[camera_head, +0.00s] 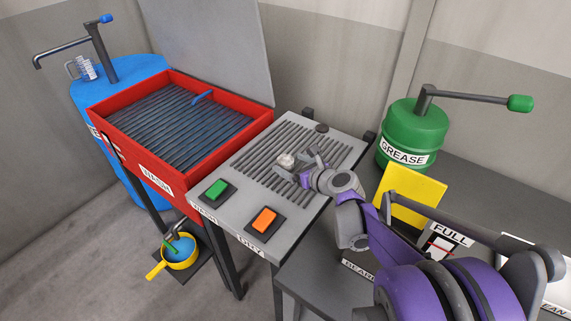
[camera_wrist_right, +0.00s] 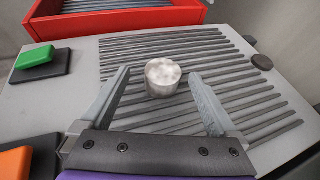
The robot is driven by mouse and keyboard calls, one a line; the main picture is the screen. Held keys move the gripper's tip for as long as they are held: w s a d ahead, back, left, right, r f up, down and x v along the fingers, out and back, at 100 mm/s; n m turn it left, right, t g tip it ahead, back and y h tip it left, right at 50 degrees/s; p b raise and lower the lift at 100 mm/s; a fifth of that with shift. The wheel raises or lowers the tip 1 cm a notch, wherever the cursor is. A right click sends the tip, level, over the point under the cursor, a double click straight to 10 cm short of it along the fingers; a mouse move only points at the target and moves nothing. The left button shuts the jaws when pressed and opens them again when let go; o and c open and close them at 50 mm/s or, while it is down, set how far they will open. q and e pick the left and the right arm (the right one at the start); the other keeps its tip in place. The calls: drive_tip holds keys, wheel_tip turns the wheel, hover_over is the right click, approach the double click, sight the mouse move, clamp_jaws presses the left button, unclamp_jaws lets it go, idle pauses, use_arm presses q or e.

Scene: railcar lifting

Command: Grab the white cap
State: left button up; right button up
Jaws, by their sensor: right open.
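The white cap (camera_head: 286,160) is a short, mottled whitish cylinder standing on the slatted grey rack of the dry station. In the right wrist view the cap (camera_wrist_right: 163,77) stands just ahead of and between the two finger lines. My right gripper (camera_head: 296,165) is open and empty, close beside the cap in the head view. Its fingers (camera_wrist_right: 163,88) show spread apart in the wrist view, and I cannot tell whether either touches the cap. My left gripper is not in view.
A red wash basin (camera_head: 262,118) stands left of the grey dry table (camera_head: 222,215). Green (camera_head: 216,190) and orange (camera_head: 264,220) buttons sit at its front. A dark knob (camera_wrist_right: 261,62) sits at the rack's far edge. A green grease drum (camera_head: 412,130) and yellow panel (camera_head: 410,195) stand right.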

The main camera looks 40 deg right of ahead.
sight(288, 162)
drive_tip(key=x, duration=0.5)
drive_tip(key=shift+d+f, duration=0.2)
drive_tip(key=shift+f, duration=0.15)
drive_tip(key=c, duration=1.4)
drive_tip(key=shift+r, duration=0.1)
